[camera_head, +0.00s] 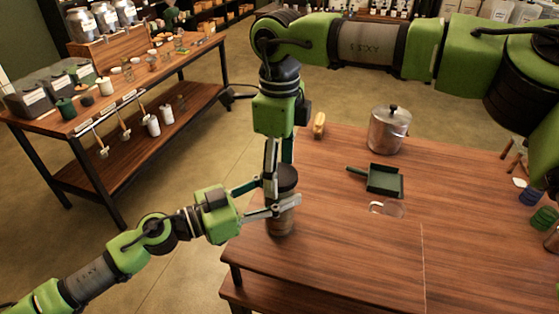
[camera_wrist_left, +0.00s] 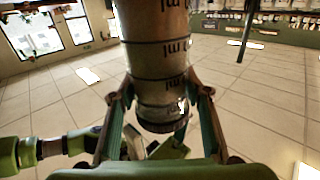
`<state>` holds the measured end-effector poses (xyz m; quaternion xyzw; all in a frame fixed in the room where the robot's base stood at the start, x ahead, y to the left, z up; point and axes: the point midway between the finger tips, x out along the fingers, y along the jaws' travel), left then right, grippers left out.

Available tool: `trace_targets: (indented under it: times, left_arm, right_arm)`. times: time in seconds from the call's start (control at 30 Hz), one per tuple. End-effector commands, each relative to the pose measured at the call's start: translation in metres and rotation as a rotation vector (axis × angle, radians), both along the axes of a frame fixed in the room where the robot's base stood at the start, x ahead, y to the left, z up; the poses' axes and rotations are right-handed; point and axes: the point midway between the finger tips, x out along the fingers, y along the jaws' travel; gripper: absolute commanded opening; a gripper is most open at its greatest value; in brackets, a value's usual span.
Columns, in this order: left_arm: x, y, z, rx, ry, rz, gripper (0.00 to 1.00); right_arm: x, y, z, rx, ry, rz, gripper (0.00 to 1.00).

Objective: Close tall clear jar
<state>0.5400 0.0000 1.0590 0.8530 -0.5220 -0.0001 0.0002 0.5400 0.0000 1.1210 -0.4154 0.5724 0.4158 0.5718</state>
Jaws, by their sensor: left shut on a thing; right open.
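The tall clear jar (camera_head: 280,218) stands upright near the table's left edge, with brownish contents showing through its wall. A dark lid (camera_head: 287,178) is at its top; I cannot tell whether it is fully seated. My left gripper (camera_head: 274,204) comes in from the left and is shut around the jar's body. In the left wrist view the jar (camera_wrist_left: 155,50), marked with ml lines, is between the two fingers of my left gripper (camera_wrist_left: 160,108). My right gripper (camera_head: 279,165) points down from above with its fingers open, close to the lid, partly hiding it.
On the wooden table (camera_head: 350,260) are a metal canister (camera_head: 389,130), a dark green dustpan (camera_head: 384,181), a small clear round item (camera_head: 387,208) and a yellowish brush (camera_head: 319,125). The table's front middle is clear. A second table (camera_head: 180,95) stands at the left.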

Motion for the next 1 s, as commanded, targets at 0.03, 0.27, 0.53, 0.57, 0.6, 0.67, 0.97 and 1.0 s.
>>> trace_targets:
  times: [0.03, 0.27, 0.53, 0.57, 0.6, 0.67, 0.97, 1.0]
  left_arm:
    - [0.0005, 0.0003, 0.0008, 0.000, -0.001, 0.001, 0.00]
    - [0.0004, 0.0002, 0.0007, 0.000, -0.001, 0.001, 0.00]
    - [0.0004, 0.0002, 0.0008, 0.000, -0.001, 0.001, 0.00]
    - [0.0004, 0.0002, 0.0008, 0.000, -0.001, 0.001, 0.00]
    - [0.0004, 0.0002, 0.0008, 0.000, -0.001, 0.001, 0.00]
    - [0.0004, 0.0002, 0.0008, 0.000, -0.001, 0.001, 0.00]
    - [0.0004, 0.0002, 0.0008, 0.000, -0.001, 0.001, 0.00]
    - [0.0004, 0.0002, 0.0008, 0.000, -0.001, 0.001, 0.00]
  right_arm:
    - [0.0001, -0.0001, 0.0000, 0.000, 0.000, 0.000, 0.64]
    - [0.0002, -0.0002, 0.0001, 0.000, 0.000, -0.001, 0.36]
    - [0.0003, -0.0003, 0.0002, 0.000, 0.000, -0.005, 0.25]
    - [0.0003, -0.0003, 0.0002, 0.000, 0.000, -0.005, 0.25]
    - [0.0003, -0.0003, 0.0002, 0.000, 0.000, -0.005, 0.25]
    - [0.0003, -0.0003, 0.0001, 0.000, 0.000, -0.005, 0.61]
    - [0.0002, -0.0003, 0.0002, 0.000, 0.000, -0.004, 0.70]
    - [0.0003, -0.0002, 0.0004, 0.000, 0.000, -0.004, 0.70]
